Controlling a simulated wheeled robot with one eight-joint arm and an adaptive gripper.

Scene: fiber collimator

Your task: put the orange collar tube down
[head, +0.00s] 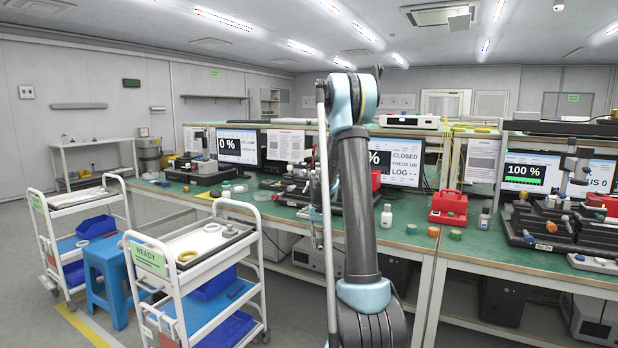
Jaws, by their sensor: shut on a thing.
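My arm rises through the middle of the head view and bends over at the top. A small teal part of what looks like its far end shows just left of the upright link, in front of the green bench (408,240). My gripper's fingers are hidden behind the arm. I cannot make out the orange collar tube or anything held. A small white bottle (386,216) stands on the bench right of the arm.
A white cart (205,268) with a green READY label stands at the left front, holding a tray with a yellow ring (187,256). A second cart (82,200) and a blue stool (108,262) are beyond. A red box (448,208) and optical rigs (560,222) crowd the bench.

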